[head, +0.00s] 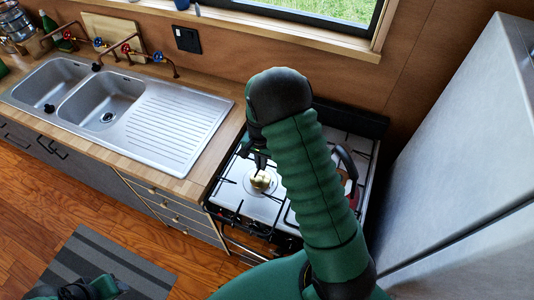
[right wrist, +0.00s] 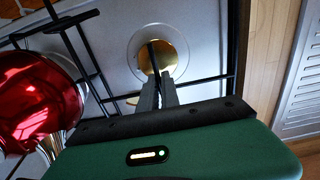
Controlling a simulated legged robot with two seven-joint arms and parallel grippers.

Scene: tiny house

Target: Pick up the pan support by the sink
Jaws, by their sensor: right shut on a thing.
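The pan support by the sink (head: 238,213) is a black wire grate on the left half of the stove top, around a brass burner (head: 261,180). Its dark bars also cross the right wrist view (right wrist: 238,45). My right gripper (head: 260,160) points down over this grate, and my forearm hides part of the stove. In the right wrist view its two fingers (right wrist: 157,78) are shut on a thin dark bar of the grate above the burner. My left gripper (head: 78,290) shows only partly at the bottom left, and its fingers are unclear.
The steel sink (head: 178,120) and wooden counter lie left of the stove. A shiny red pot (right wrist: 38,95) stands close beside the grate. A tall grey cabinet or fridge (head: 455,140) rises on the right. A window is above the back wall.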

